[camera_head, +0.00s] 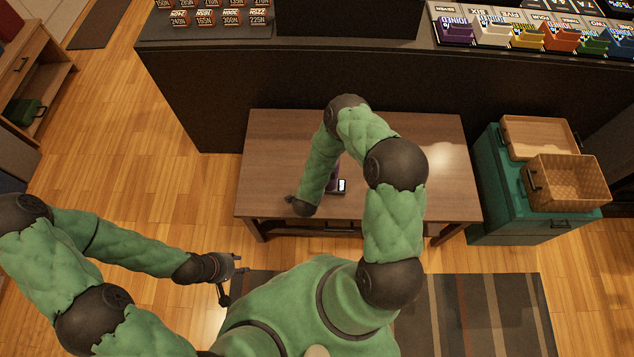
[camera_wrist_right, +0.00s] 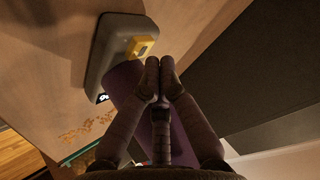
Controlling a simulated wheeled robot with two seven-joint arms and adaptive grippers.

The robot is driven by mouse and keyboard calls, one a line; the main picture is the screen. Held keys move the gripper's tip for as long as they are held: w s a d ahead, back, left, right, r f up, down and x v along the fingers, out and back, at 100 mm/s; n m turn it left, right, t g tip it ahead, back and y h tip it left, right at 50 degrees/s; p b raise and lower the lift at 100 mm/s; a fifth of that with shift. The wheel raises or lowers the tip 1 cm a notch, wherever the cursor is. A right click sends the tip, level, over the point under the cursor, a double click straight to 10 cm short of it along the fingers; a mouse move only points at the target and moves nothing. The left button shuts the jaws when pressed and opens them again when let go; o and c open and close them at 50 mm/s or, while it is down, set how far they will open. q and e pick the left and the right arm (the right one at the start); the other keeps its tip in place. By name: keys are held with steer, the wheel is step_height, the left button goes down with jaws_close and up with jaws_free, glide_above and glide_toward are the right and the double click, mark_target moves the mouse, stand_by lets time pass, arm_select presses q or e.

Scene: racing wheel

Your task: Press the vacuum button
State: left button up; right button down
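The vacuum lies on the low wooden table; in the right wrist view it shows a grey part (camera_wrist_right: 100,68), a yellow button (camera_wrist_right: 141,46) and a purple body (camera_wrist_right: 123,84). In the head view only a small dark piece with a white face (camera_head: 341,185) shows beside my right arm, which covers much of the rest. My right gripper (camera_wrist_right: 160,64) is shut and empty, its fingertips together just beside the yellow button; I cannot tell whether they touch it. My left gripper (camera_head: 233,284) is open and empty, off the table's front left.
The wooden table (camera_head: 264,150) has bare room left and right of my right arm. A dark counter (camera_head: 225,95) stands behind it. A teal chest (camera_head: 500,190) with wooden baskets (camera_head: 568,183) is at the right. A striped rug (camera_head: 480,310) lies in front.

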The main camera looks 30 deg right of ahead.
steer(key=shift+f, duration=0.15)
stand_by(0.4)
steer(key=shift+f+b, duration=0.35)
steer(key=shift+b, duration=0.1)
steer(key=shift+r, duration=0.15)
steer(key=shift+r+p, duration=0.35)
steer(key=shift+p, duration=0.05)
step_height(320, 180, up, 6)
steer(key=p, duration=0.5)
stand_by(0.3)
steer(key=shift+a, duration=0.1)
stand_by(0.4)
